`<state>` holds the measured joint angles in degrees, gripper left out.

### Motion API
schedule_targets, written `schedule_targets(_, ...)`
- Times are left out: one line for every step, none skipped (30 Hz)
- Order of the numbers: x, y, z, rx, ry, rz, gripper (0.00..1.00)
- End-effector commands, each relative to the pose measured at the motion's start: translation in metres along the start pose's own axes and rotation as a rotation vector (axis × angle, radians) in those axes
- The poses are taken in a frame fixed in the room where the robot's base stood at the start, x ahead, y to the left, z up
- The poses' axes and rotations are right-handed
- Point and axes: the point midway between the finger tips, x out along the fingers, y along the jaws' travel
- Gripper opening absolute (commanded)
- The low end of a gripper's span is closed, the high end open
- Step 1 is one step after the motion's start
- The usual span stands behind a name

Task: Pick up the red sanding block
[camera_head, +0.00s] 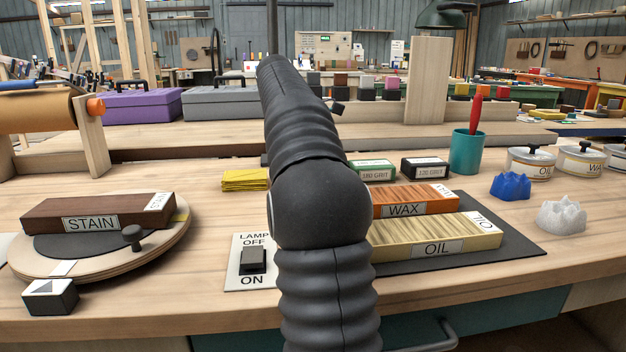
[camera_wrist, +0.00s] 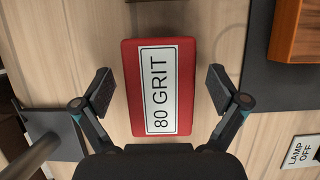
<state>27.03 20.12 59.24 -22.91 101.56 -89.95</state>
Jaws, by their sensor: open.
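The red sanding block (camera_wrist: 185,53), with a white label reading "80 GRIT", lies on the wooden bench top in the wrist view. My gripper (camera_wrist: 161,90) is open, with one finger pad on each side of the block. A gap shows between each pad and the block's sides. The gripper's height over the block is hard to tell. In the head view my arm hides the block and the gripper.
An orange-brown board (camera_wrist: 298,30) on a dark mat (camera_wrist: 258,75) lies right of the block. A lamp switch plate (camera_wrist: 302,150) is lower right. In the head view, green (camera_head: 372,170) and black (camera_head: 425,168) grit blocks and a yellow stack (camera_head: 246,180) flank my arm.

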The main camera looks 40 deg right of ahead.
Motion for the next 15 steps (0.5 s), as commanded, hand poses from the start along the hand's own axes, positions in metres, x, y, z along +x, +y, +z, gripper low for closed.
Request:
schedule_targets(-0.0004,0.0,0.0,0.0,0.0,0.0,0.97)
schedule_targets(-0.0005,0.0,-0.0001,0.0,0.0,0.0,0.97)
schedule_targets(-0.0005,0.0,-0.0001,0.0,0.0,0.0,0.97)
schedule_targets(-0.0005,0.0,-0.0002,0.0,0.0,0.0,0.97)
schedule_targets(-0.0004,0.0,-0.0002,0.0,0.0,0.0,0.97)
schedule_targets(-0.0004,-0.0001,-0.0003,0.0,0.0,0.0,0.97)
schedule_targets(-0.0003,-0.0001,-0.0003,-0.001,0.0,0.0,0.97)
schedule_targets(-0.0001,-0.0001,-0.0004,0.0,0.0,0.0,0.97)
schedule_targets(0.0002,0.0,-0.0006,-0.001,0.0,0.0,0.97)
schedule_targets(0.0005,0.0,-0.0007,-0.001,0.0,0.0,0.97)
schedule_targets(0.0009,0.0,-0.0009,-0.001,0.0,0.0,0.97)
schedule_targets(0.0015,0.0,-0.0011,-0.001,0.0,0.0,0.97)
schedule_targets(0.0018,0.0,-0.0013,-0.001,0.0,0.0,0.97)
schedule_targets(0.0022,0.0,-0.0015,-0.001,0.0,0.0,0.97)
schedule_targets(0.0026,0.0,-0.0016,-0.001,0.0,0.0,0.97)
